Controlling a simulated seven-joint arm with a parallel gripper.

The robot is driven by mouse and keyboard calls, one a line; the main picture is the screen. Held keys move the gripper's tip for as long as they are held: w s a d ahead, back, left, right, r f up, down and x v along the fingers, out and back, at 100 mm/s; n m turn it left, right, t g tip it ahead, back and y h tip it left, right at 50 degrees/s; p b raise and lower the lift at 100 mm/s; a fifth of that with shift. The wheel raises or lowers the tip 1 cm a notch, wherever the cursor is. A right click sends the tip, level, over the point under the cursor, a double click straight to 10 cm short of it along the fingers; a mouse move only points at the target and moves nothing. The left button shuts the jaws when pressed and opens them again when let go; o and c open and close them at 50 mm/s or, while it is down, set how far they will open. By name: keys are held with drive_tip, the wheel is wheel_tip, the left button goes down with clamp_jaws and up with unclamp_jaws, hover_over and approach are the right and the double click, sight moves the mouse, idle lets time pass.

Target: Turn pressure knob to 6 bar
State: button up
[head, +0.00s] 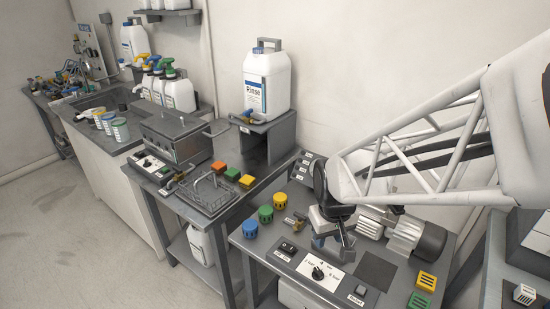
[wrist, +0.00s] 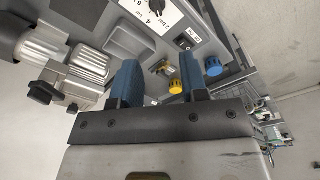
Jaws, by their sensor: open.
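The black pressure knob (head: 317,273) sits on a white dial plate (head: 328,276) with bar markings, at the front of the grey compressor bench. Its pointer is too small to read.
A brass fitting (wrist: 160,67) with a dark handle shows between the fingers. Yellow (head: 266,214) and blue (head: 250,228) caps stand left of my gripper. A black switch (head: 288,248) is left of the knob. A motor-like unit (head: 415,238) stands right. A dark square (head: 376,271) lies flat beside the plate.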

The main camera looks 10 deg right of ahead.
drive_tip(key=n+g, duration=0.1)
hover_over(318, 271)
wheel_tip(318, 271, down, 12)
drive_tip(key=shift+r, duration=0.1)
drive_tip(key=shift+f, duration=0.2)
drive_tip(key=shift+f, duration=3.75)
drive_tip(key=shift+c, duration=0.4)
clamp_jaws()
